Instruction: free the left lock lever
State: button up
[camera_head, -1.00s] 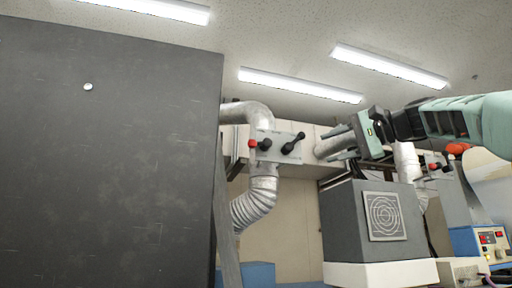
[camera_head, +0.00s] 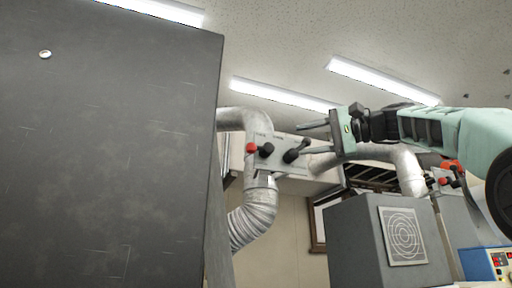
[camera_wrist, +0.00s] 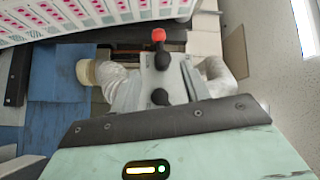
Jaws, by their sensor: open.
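A grey plate (camera_head: 280,165) is mounted by the silver ducts left of centre in the head view. It carries a lever with a red end (camera_head: 252,148) and a black knob, and a separate black lever (camera_head: 291,155) slanting up to the right. My gripper (camera_head: 304,138) is open, its two grey fingers pointing left, close to the black lever. Whether they touch it I cannot tell. In the wrist view the plate (camera_wrist: 166,78) lies ahead between the fingers, with the red-ended lever (camera_wrist: 158,36) beyond and a black knob (camera_wrist: 160,97) near the palm.
A large dark panel (camera_head: 105,150) fills the left of the head view. A grey box with a round grille (camera_head: 403,236) stands below my arm. A second red-and-black lever set (camera_head: 447,180) is at the right. A ribbed duct (camera_head: 252,222) hangs below the plate.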

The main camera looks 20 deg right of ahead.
aim_at(260, 148)
jog(key=p+x, duration=0.6)
jog(key=x, duration=0.7)
jog(key=shift+r, duration=0.2)
jog(key=shift+w+a+f+p, duration=0.15)
jog(key=shift+w+a+p, duration=0.15)
jog(key=shift+w+a, duration=0.1)
jog(key=c, duration=0.9)
